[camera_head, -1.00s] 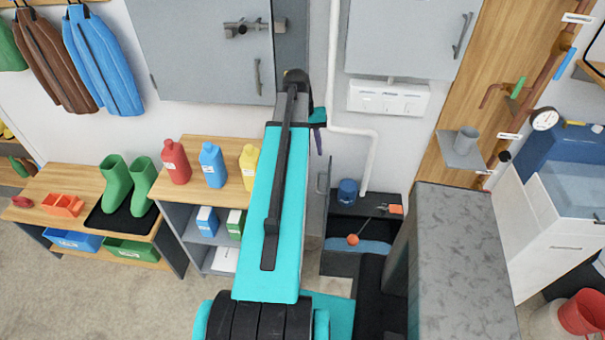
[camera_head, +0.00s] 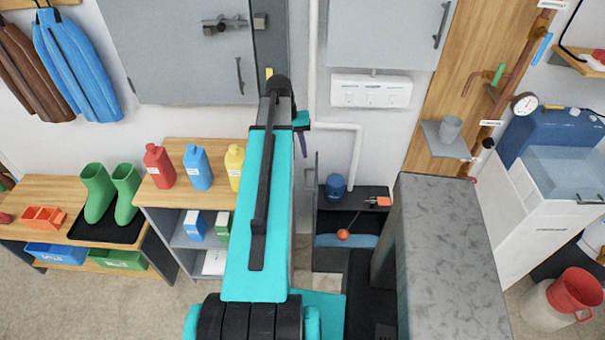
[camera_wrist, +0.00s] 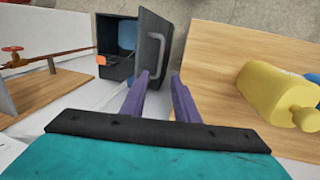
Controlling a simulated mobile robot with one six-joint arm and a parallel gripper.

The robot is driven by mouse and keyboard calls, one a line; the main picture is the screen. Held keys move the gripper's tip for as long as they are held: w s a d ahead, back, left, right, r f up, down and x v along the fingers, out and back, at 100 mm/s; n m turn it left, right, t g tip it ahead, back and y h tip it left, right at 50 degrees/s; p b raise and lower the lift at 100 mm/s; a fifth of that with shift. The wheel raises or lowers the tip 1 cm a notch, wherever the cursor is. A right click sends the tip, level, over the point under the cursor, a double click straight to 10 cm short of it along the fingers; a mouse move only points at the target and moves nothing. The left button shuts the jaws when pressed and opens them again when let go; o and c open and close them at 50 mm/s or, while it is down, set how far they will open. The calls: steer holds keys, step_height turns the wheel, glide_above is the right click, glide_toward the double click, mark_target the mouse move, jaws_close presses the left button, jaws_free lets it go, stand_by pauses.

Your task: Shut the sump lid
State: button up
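The sump (camera_head: 348,216) is a dark box at the foot of the back wall, with a blue drum (camera_head: 335,186) and an orange ball (camera_head: 343,234) at it. Its lid (camera_wrist: 146,62) stands raised on edge, a dark panel with a grey bar handle (camera_wrist: 158,48) facing out in the wrist view. In the head view the lid (camera_head: 309,205) shows nearly edge-on, partly behind my arm. My gripper (camera_wrist: 160,84) has purple fingers apart with nothing between them. The fingertips appear just short of the lid's lower part; contact cannot be told.
A wooden-topped shelf with bottles, including a yellow one (camera_wrist: 278,95), stands close on one side. A grey speckled block (camera_head: 448,250) stands right of the sump. A white pipe (camera_head: 356,150) runs down the wall behind it. Boots (camera_head: 110,192) stand on a bench at left.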

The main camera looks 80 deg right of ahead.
mark_target(305, 177)
steer(key=shift+s+d+f+b, duration=0.1)
steer(key=shift+s+f+b, duration=0.25)
steer(key=shift+f+b, duration=1.05)
steer(key=shift+s+a+f+b, duration=0.1)
steer(key=shift+s+f+b, duration=0.4)
steer(key=shift+f, duration=1.6)
steer(key=shift+s+d+f+b, duration=0.1)
steer(key=shift+s+f+b, duration=0.1)
steer(key=shift+f+b, duration=1.25)
steer(key=shift+f+p, duration=0.3)
steer(key=shift+p, duration=0.05)
jaws_close()
